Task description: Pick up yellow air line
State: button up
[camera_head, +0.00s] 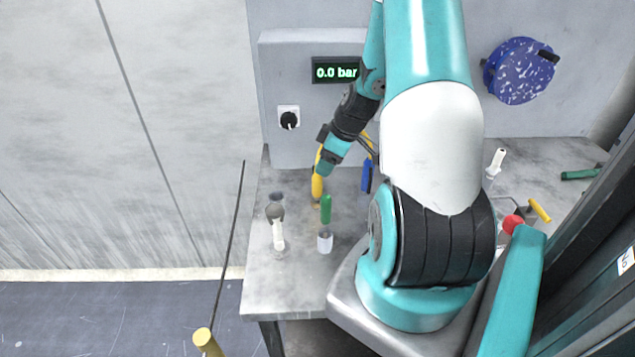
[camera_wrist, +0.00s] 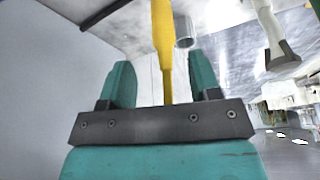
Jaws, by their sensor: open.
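The yellow air line (camera_head: 317,185) hangs down at the back of the bench, in front of the grey panel, with its thicker yellow end lowest. In the wrist view the yellow air line (camera_wrist: 163,40) runs between the two teal fingers, its thick part beyond the fingertips and a thinner part nearer the palm. My gripper (camera_head: 324,170) is right at the line in the head view and covers part of it. In the wrist view my gripper (camera_wrist: 162,78) is open, with visible gaps on both sides of the line.
A blue hanging end (camera_head: 367,176) is just right of my gripper. A green handle (camera_head: 325,208), a white cup (camera_head: 325,242) and a white-handled tool (camera_head: 278,230) stand in front. The panel carries a "0.0 bar" display (camera_head: 335,71) and a black knob (camera_head: 289,120).

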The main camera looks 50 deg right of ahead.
aim_at(318, 178)
jog(key=shift+p+x, duration=1.3)
jog(key=shift+x, duration=1.8)
jog(key=shift+s+a, duration=0.1)
jog(key=c, duration=1)
